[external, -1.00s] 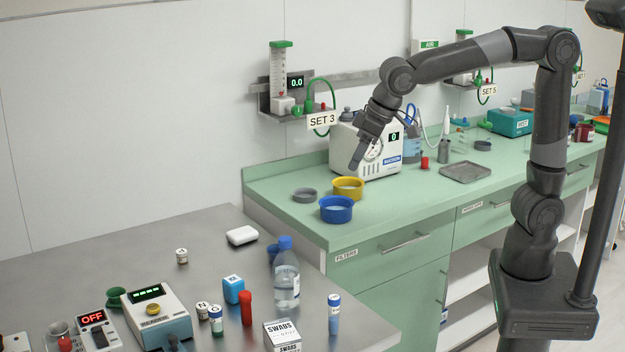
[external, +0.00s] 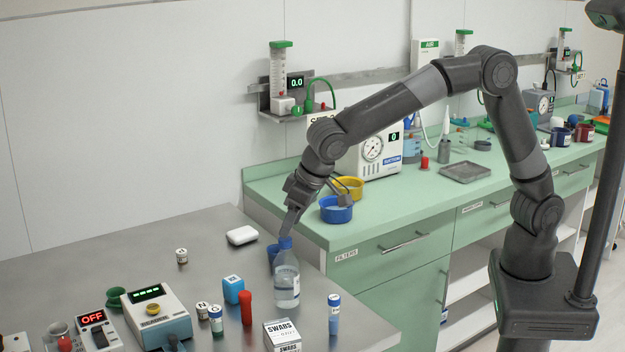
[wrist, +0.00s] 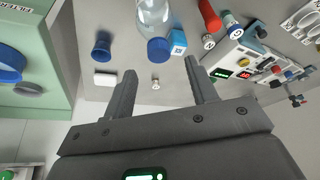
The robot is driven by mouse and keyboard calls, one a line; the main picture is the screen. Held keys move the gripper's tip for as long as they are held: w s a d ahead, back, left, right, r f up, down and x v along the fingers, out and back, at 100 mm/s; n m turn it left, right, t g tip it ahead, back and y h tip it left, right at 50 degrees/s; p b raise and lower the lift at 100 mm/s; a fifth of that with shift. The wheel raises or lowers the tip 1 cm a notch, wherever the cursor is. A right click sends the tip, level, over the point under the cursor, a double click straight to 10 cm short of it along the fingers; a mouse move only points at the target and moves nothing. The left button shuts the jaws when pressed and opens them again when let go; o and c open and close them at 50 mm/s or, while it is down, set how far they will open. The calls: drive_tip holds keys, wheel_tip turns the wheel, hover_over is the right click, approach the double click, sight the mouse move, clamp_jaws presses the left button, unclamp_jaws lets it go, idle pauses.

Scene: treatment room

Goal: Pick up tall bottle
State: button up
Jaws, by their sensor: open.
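The tall bottle (external: 286,280) is clear with a blue cap and a white label. It stands upright on the grey metal table. In the wrist view the bottle (wrist: 154,18) shows at the top, its blue cap toward my gripper. My gripper (external: 292,228) is just above the cap in the external view, pointing down. In the wrist view my gripper (wrist: 160,80) has its two fingers spread apart with nothing between them, and the cap lies beyond the fingertips.
A dark blue cup (external: 272,254) stands close behind the bottle. A blue cube (external: 233,289), a red bottle (external: 246,308), a swabs box (external: 283,336) and a blue-capped tube (external: 334,314) stand nearby. A white case (external: 241,235) lies behind. The green counter (external: 300,222) adjoins on the right.

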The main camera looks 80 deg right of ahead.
hover_over(286, 272)
drive_tip(key=d, duration=0.3)
drive_tip(key=f, duration=0.5)
drive_tip(key=shift+w+f, duration=0.35)
drive_tip(key=shift+w, duration=0.05)
drive_tip(key=shift+c, duration=0.2)
clamp_jaws()
drive_tip(key=shift+r, duration=0.1)
